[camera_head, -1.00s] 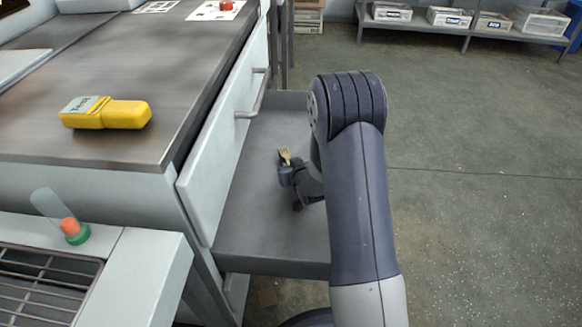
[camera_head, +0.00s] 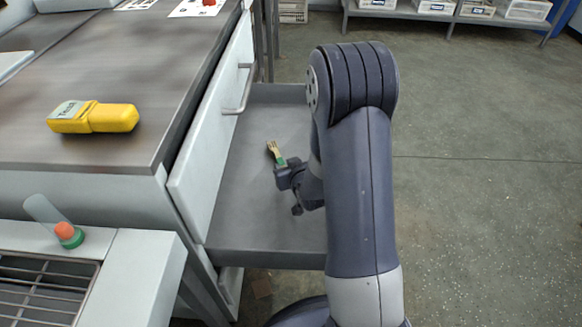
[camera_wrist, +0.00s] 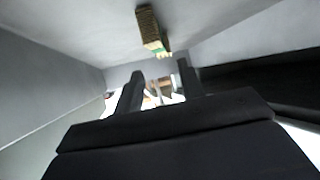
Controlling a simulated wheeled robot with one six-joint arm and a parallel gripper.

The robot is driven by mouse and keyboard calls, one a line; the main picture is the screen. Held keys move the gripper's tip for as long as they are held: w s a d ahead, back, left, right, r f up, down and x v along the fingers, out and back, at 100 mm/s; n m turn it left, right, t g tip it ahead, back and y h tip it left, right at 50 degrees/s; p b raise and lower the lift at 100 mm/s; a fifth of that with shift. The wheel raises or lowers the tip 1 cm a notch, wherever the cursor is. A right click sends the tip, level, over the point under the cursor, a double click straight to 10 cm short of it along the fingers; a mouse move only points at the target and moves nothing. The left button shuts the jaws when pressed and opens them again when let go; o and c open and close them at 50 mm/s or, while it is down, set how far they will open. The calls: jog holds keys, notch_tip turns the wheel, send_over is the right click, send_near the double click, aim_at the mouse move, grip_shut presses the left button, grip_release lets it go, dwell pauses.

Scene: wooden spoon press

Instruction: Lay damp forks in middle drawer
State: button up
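The open grey drawer (camera_head: 240,215) juts out to the right from under a white drawer front with a metal handle. One fork (camera_head: 273,149), with pale brown tines and a green part, shows in it; its other end is hidden near my gripper. My gripper (camera_head: 285,179) is over the drawer, just below the fork in the picture. In the wrist view, the fingers of my gripper (camera_wrist: 157,92) are apart with nothing clearly held between them. The fork (camera_wrist: 150,28) lies beyond them there. I cannot tell whether the fork is damp.
The white upper drawer front (camera_head: 212,140) stands along the drawer's left side. A yellow device (camera_head: 95,117) lies on the counter (camera_head: 120,60). A small bottle with an orange and green end (camera_head: 68,235) is at lower left. Open floor (camera_head: 480,200) lies to the right.

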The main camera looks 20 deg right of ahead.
jog(key=shift+v, duration=1.75)
jog(key=shift+r, duration=0.1)
